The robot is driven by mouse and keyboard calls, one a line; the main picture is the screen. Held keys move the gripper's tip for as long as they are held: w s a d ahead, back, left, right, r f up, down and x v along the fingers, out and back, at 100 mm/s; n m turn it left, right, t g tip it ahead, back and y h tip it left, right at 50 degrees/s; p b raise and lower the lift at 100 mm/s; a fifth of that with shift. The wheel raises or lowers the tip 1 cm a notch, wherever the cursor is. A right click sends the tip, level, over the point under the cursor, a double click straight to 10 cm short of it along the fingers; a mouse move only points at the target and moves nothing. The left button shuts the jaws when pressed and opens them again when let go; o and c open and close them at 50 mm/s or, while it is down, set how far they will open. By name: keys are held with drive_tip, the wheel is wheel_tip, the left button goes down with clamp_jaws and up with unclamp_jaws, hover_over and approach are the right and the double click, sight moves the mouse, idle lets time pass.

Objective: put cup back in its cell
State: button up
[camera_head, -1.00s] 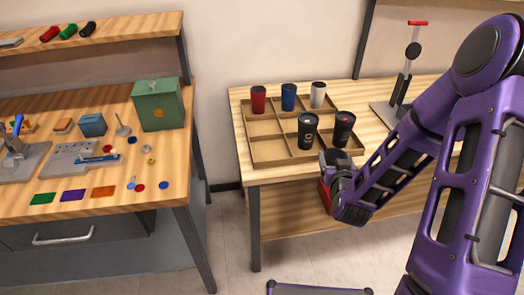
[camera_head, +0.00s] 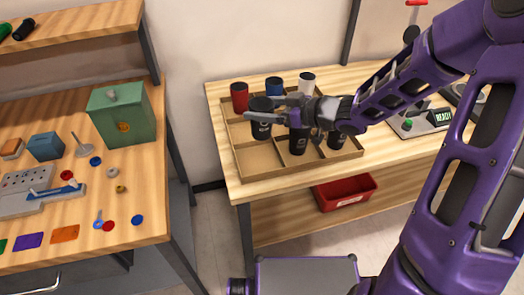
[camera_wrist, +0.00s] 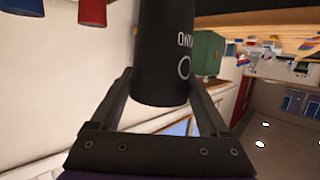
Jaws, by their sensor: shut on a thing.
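A black cup with pale lettering (camera_head: 262,130) is held over the left part of the sectioned tray (camera_head: 240,172). My gripper (camera_head: 268,113) is shut on it, coming from the right. In the wrist view the cup (camera_wrist: 165,75) sits between both fingers (camera_wrist: 160,100), with part of its lettering showing. The cup looks raised above the tray; its exact height is unclear. The front left cell (camera_head: 262,158) looks empty. A second black cup (camera_head: 298,143) and a third black cup (camera_head: 337,142) stand in the front row, partly behind my gripper and wrist.
A red cup (camera_head: 239,97), blue cup (camera_head: 273,85) and white cup (camera_head: 306,82) stand in the back row. A red bin (camera_head: 345,193) is below the table front. A device with a READY display (camera_head: 440,117) is at right. A green box (camera_head: 122,115) stands on the left bench.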

sight(262, 137)
drive_tip(key=shift+g, duration=0.3)
wheel_tip(262, 137, down, 10)
drive_tip(key=b, duration=0.3)
drive_tip(key=shift+f, duration=0.2)
drive_tip(key=o, duration=0.6)
drive_tip(key=shift+c, duration=0.2)
drive_tip(key=shift+r, duration=0.1)
